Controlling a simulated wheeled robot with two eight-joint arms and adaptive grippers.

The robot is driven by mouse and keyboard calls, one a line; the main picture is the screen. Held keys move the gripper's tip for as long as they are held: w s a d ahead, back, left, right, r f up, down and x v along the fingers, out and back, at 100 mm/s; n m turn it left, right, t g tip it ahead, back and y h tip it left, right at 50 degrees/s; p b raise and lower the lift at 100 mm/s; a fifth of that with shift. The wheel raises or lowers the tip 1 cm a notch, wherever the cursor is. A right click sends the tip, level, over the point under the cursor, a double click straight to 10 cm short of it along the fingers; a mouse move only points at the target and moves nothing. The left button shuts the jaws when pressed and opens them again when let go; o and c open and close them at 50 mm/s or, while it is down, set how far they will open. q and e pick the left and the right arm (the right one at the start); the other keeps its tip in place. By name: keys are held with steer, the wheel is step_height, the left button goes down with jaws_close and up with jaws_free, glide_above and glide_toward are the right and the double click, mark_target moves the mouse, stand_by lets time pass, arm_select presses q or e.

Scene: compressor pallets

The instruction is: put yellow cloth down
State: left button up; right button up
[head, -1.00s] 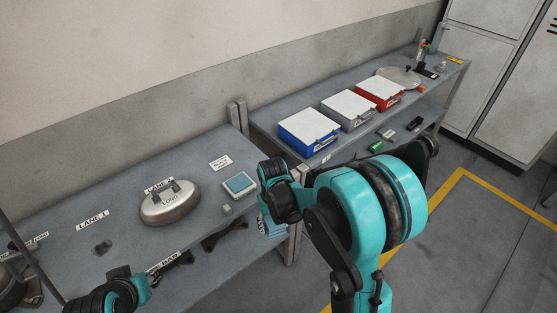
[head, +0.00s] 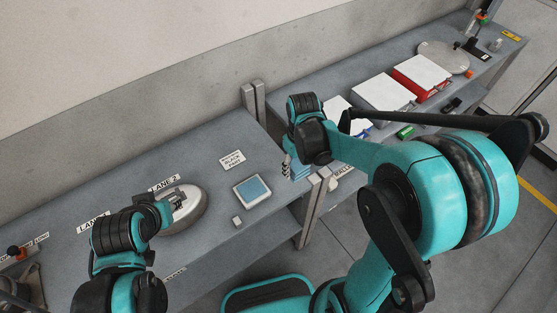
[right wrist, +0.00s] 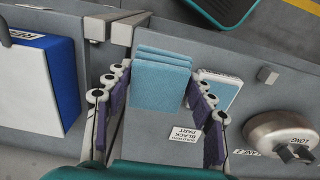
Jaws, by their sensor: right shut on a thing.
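No yellow cloth shows; the cloth in view is a folded light blue cloth (right wrist: 160,82). My right gripper (head: 289,166) is shut on it, with the purple fingers on either side in the right wrist view. In the head view the cloth (head: 300,171) is partly hidden by the gripper, near the bench's right end. A white tray with a blue pad (head: 253,191) lies on the bench to the gripper's left; it also shows in the right wrist view (right wrist: 220,92). My left gripper (head: 170,208) is at the round metal part; its fingers are unclear.
The round metal part (head: 190,216) marked LONG sits by the LANE 2 label. A small grey block (head: 237,221) lies near the tray. A BLACK PART label (head: 232,160) lies behind it. Blue, grey and red bins (head: 421,78) stand on the far bench, past grey posts (head: 256,105).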

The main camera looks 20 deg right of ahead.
steer(key=b, duration=0.2)
glide_above(280, 169)
steer(key=s, duration=0.1)
steer(key=f, duration=0.5)
steer(key=shift+d, duration=0.2)
steer(key=shift+w+a+f, duration=0.25)
steer(key=shift+w+f, duration=0.05)
steer(key=shift+w, duration=0.1)
steer(key=shift+f+b, duration=0.8)
steer(key=shift+f, duration=1.15)
steer(key=shift+f, duration=0.1)
steer(key=o, duration=1.5)
steer(key=shift+c, duration=0.2)
